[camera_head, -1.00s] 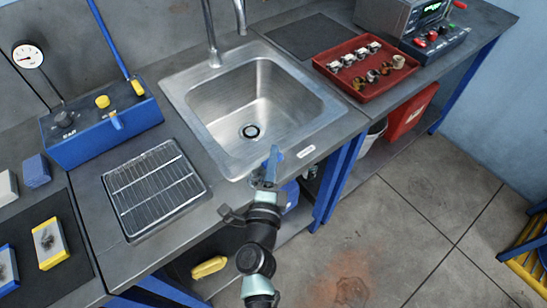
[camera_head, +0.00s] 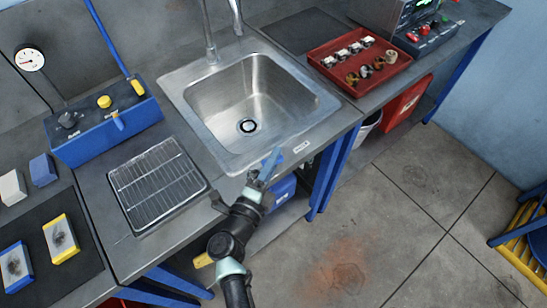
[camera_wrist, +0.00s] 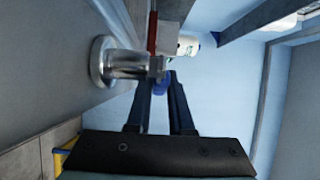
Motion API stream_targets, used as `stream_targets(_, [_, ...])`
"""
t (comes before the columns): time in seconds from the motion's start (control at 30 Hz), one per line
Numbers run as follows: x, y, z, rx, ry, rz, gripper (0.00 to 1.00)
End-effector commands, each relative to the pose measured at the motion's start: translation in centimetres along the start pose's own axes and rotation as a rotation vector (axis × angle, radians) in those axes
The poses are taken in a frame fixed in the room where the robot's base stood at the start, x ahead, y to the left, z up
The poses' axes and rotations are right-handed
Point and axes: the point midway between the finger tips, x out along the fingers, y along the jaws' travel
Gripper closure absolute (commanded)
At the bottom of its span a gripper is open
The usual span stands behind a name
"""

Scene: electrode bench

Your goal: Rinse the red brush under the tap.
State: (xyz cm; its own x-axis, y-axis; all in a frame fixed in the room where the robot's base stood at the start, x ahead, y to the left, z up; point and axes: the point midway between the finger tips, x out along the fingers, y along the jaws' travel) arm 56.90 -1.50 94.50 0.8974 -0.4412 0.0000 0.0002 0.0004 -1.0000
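The steel sink (camera_head: 219,135) is set into the bench, with its round drain visible. The tap's metal pipes (camera_head: 207,30) rise behind it, cut off by the top edge. My gripper (camera_head: 268,163) is over the sink's front rim, at its near right side, apart from the tap. In the wrist view, the dark fingers of my gripper (camera_wrist: 160,100) stand apart with a gap between them. A small blue patch shows in that gap; I cannot tell whether it is background. No red brush can be made out in either view.
A wire drying rack (camera_head: 157,184) lies left of the sink. A blue control box (camera_head: 105,130) stands behind it. A red tray (camera_head: 382,84) of small parts sits to the right. A round metal fitting (camera_wrist: 103,62) shows close by in the wrist view.

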Motion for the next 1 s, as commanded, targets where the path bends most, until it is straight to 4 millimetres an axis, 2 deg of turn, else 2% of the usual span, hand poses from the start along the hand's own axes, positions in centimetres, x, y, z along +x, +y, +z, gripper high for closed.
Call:
stream_targets(0.03, [0.0,0.0,0.0,-0.001,-0.001,0.000,0.73])
stream_targets(0.17, [0.0,0.0,0.0,-0.001,-0.002,0.000,0.50])
stream_targets(0.43, [-0.1,0.0,0.0,0.000,-0.002,0.000,0.50])
stream_targets(0.57, [-0.8,0.0,0.1,0.000,-0.003,0.000,0.50])
stream_targets(0.67, [-2.4,0.1,0.1,0.000,-0.004,0.002,0.50])
stream_targets(1.0, [-9.8,0.2,0.0,-0.001,-0.004,0.002,0.50])
